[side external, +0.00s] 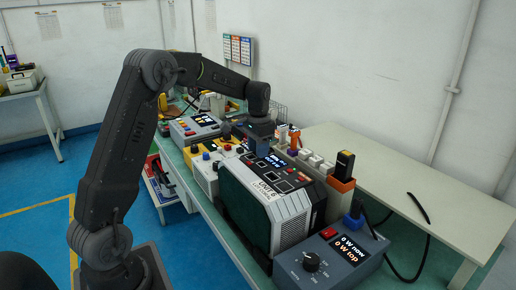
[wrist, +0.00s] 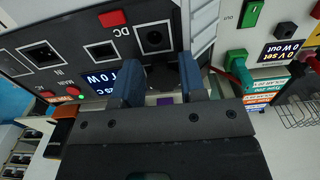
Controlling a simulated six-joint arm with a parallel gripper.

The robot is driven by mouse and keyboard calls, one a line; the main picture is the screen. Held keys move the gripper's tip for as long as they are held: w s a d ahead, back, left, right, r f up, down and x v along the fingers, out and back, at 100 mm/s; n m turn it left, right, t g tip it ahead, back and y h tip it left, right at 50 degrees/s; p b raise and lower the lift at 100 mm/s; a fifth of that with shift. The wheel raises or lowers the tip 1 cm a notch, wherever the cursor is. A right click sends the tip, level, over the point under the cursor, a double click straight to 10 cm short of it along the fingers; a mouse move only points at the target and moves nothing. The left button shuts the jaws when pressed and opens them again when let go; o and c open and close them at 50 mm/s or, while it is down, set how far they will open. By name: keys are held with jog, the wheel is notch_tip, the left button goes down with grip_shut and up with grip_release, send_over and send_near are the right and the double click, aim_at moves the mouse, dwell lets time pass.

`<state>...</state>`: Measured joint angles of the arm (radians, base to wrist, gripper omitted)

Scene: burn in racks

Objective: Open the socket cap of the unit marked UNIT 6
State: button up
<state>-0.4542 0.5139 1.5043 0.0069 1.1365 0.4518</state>
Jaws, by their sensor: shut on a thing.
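The unit marked UNIT 6 (side external: 290,212) is a dark green and grey box with vents, standing on the bench in the side view. My gripper (side external: 258,143) is at its far upper end, and the fingertips are hidden there. My gripper (wrist: 160,72) is just below that socket. Its two blue fingers are shut on a small dark piece (wrist: 160,80), apparently the socket cap. Its exact shape and hinge are hard to see.
A blue-grey box with a knob (side external: 330,262) stands in front of the unit. An orange holder with a black device (side external: 343,172) is to its right. More instruments (side external: 195,128) line the bench behind. In the wrist view, a green plug (wrist: 238,66) and wire basket (wrist: 298,112) are at right.

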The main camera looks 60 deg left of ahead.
jog(key=shift+w+r, duration=0.1)
jog(key=shift+w+r+g, duration=0.25)
jog(key=shift+r+g, duration=0.05)
jog(key=shift+g, duration=0.65)
jog(key=shift+w+r+g, duration=0.25)
jog(key=shift+r+g, duration=0.05)
jog(key=shift+g, duration=0.6)
jog(key=shift+w+r+g, duration=0.25)
jog(key=shift+r+g, duration=0.05)
jog(key=shift+g, duration=0.65)
jog(key=o, duration=0.9)
jog(key=shift+r, duration=0.55)
notch_tip(320, 180, up, 3)
jog(key=shift+f, duration=0.1)
jog(key=s+a+r, duration=0.7)
jog(key=s, duration=0.2)
jog(key=shift+a, duration=0.2)
